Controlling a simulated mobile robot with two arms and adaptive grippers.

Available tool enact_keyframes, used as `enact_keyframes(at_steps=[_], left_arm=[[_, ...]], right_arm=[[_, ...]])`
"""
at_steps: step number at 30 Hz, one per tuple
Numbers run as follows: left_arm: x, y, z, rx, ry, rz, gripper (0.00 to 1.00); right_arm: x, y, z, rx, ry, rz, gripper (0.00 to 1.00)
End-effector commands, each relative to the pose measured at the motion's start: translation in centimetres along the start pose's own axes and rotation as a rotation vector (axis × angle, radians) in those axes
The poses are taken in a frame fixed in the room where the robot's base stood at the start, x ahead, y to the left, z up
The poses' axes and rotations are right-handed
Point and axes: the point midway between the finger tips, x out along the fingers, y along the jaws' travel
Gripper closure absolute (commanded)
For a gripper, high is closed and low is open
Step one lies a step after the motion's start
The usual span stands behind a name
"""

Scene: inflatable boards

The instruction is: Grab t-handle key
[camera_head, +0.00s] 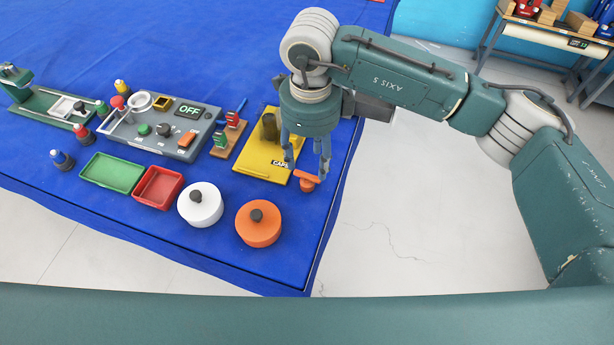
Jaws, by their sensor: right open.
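A small orange piece (306,181) with a bar-like top, which looks like the t-handle key, stands at the right front corner of the yellow board (254,164). My right gripper (307,166) is open and points down just above it, with one finger to its left and one to its right. I cannot tell whether the fingers touch it. Its lower part is hard to make out. My left gripper is not in view.
A white round lidded pot (200,205) and an orange one (258,224) stand in front, with a red tray (158,187) and green tray (112,172) to their left. A grey panel (165,130) lies behind. The blue surface (290,262) ends just right of the gripper.

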Motion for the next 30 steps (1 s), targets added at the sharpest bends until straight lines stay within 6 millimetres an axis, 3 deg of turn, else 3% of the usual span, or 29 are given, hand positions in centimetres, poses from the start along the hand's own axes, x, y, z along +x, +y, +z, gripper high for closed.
enact_keyframes(at_steps=[8, 12, 16, 25, 30], left_arm=[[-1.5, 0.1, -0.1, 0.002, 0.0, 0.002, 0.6], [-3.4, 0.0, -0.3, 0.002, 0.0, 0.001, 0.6], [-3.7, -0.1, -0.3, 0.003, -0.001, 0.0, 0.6], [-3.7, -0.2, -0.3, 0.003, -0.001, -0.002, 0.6], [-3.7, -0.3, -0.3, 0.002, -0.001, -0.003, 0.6]], right_arm=[[2.2, 0.2, -0.1, 0.0, 0.0, 0.004, 0.5], [4.2, 0.5, -0.2, 0.0, 0.001, 0.006, 0.5], [6.1, 0.4, -0.1, -0.001, -0.001, 0.005, 0.5], [6.8, 0.3, -0.1, -0.001, -0.003, 0.002, 0.5], [6.8, 0.3, -0.1, -0.001, -0.003, 0.002, 0.84]])
